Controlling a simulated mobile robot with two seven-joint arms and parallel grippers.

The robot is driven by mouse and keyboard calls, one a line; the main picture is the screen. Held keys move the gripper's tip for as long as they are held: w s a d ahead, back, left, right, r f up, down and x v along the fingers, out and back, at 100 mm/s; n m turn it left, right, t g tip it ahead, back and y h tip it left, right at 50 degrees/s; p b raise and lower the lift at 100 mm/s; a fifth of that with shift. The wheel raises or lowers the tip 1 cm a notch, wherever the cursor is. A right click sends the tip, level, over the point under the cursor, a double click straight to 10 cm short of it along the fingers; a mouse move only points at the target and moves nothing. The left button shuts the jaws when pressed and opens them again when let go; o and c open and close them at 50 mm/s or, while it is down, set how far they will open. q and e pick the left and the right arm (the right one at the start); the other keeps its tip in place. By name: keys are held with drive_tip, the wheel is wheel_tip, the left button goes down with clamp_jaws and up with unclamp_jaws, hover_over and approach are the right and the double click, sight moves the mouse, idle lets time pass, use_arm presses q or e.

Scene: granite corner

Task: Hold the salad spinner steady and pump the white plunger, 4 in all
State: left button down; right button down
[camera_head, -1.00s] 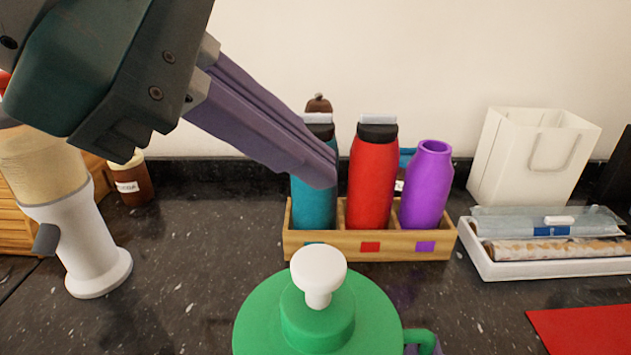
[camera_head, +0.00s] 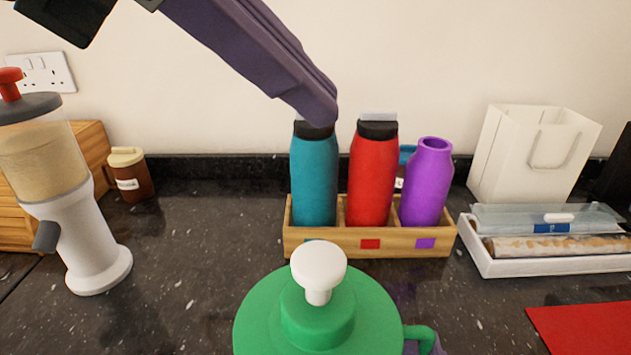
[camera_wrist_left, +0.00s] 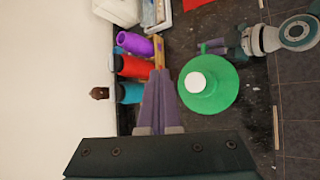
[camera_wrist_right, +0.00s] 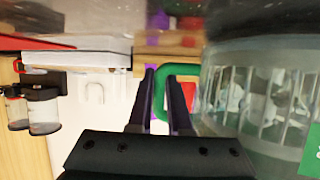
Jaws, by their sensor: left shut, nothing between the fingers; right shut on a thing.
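The salad spinner has a green lid (camera_head: 375,310) and a white plunger (camera_head: 319,264), which stands raised on its stem. The plunger also shows from above in the left wrist view (camera_wrist_left: 195,82). A green side handle (camera_head: 419,334) is at the lid's right. My left gripper (camera_head: 322,112) is shut and empty, in the air above and beyond the plunger, not touching it. My right gripper (camera_wrist_right: 160,75) is shut on the handle; in the head view only a bit of it shows at the bottom edge. The clear bowl (camera_wrist_right: 265,95) shows in the right wrist view.
Behind the spinner, a wooden rack (camera_head: 380,242) holds a teal bottle (camera_head: 314,180), a red bottle (camera_head: 372,180) and a purple bottle (camera_head: 425,185). A white grinder (camera_head: 85,235) stands left. A white tray (camera_head: 545,266) and paper bag (camera_head: 530,150) are right. Dark counter lies clear left of the spinner.

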sight(305, 260)
use_arm(q)
drive_tip(key=shift+f, duration=4.45)
drive_tip(key=shift+f, duration=0.1)
drive_tip(key=shift+f, duration=0.3)
drive_tip(key=shift+f, duration=1.6)
drive_tip(key=shift+r, duration=2)
drive_tip(key=shift+r, duration=2.55)
